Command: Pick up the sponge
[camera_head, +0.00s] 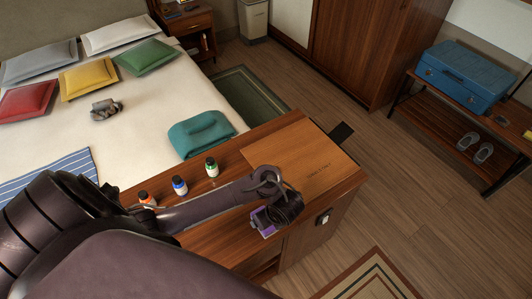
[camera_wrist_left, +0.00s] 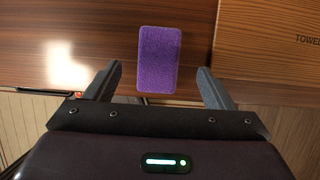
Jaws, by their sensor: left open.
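A purple sponge (camera_wrist_left: 159,60) lies on the brown wooden counter top, close to its front edge. In the wrist view its near part shows between the two grey fingers of my left gripper (camera_wrist_left: 158,74). The fingers stand apart on either side of it, with a gap on each side, so my left gripper is open and empty. In the head view the sponge (camera_head: 262,222) is partly hidden by my left gripper (camera_head: 264,218) above it. My right gripper is not in view.
A lighter wooden board with lettering (camera_head: 302,160) lies right of the sponge. Small bottles with green (camera_head: 211,167), blue (camera_head: 180,186) and orange (camera_head: 147,199) caps stand behind my left arm. A bed with a folded teal towel (camera_head: 201,134) lies beyond the counter.

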